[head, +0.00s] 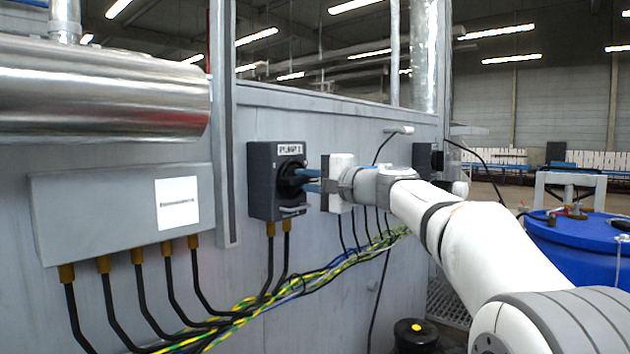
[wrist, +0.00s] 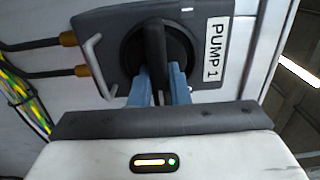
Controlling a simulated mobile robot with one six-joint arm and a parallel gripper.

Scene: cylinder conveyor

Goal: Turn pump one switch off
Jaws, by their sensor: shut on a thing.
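The pump one switch is a dark grey box (head: 264,181) with a "PUMP 1" label, mounted on the grey wall panel in the head view. Its black rotary knob (wrist: 155,55) shows in the wrist view, with the handle bar lined up along the box's label-to-far-side cross direction, upright in that picture. My gripper (head: 300,181) reaches it from the right. Its two blue fingers (wrist: 157,84) are shut on the knob's handle, one on each side. The fingers hide part of the knob in the head view.
A grey junction box (head: 100,215) with several cables is left of the switch. Yellow-green cables (head: 300,285) run below. A second dark box (head: 424,160) is on the wall farther right. A blue barrel (head: 580,250) stands at the right.

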